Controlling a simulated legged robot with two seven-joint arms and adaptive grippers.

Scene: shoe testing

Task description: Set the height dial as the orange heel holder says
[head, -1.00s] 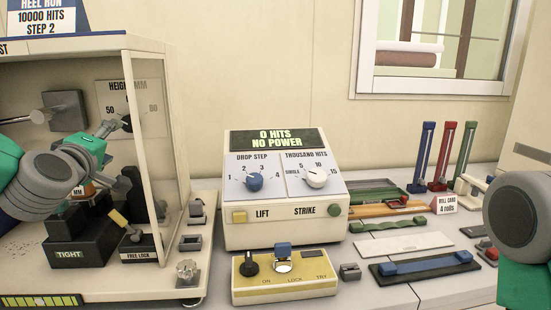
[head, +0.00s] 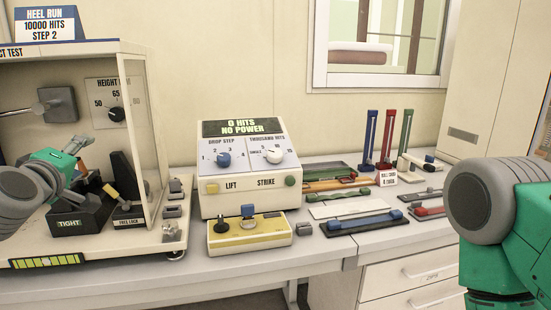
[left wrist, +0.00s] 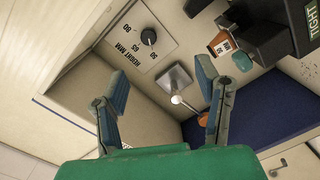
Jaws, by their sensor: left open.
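The black height dial (head: 117,114) is on the back panel inside the tester case, with 50, 65 and 80 around it. It also shows in the left wrist view (left wrist: 148,37); I cannot tell where it points. The orange heel holder (left wrist: 222,43) carries a white label too small to read surely. In the head view, the holder (head: 81,166) is mostly hidden behind my left gripper. My left gripper (head: 88,164) is open and empty inside the case, left of and below the dial, apart from it. Its spread fingers (left wrist: 162,85) show in the left wrist view. My right gripper is out of view.
A grey plate with a rod (head: 58,104) projects left of the dial. The black TIGHT block (head: 80,217) and FREE LOCK lever (head: 127,212) stand below. The case's right side panel (head: 140,130) is close by. A control box (head: 250,170) stands outside, right.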

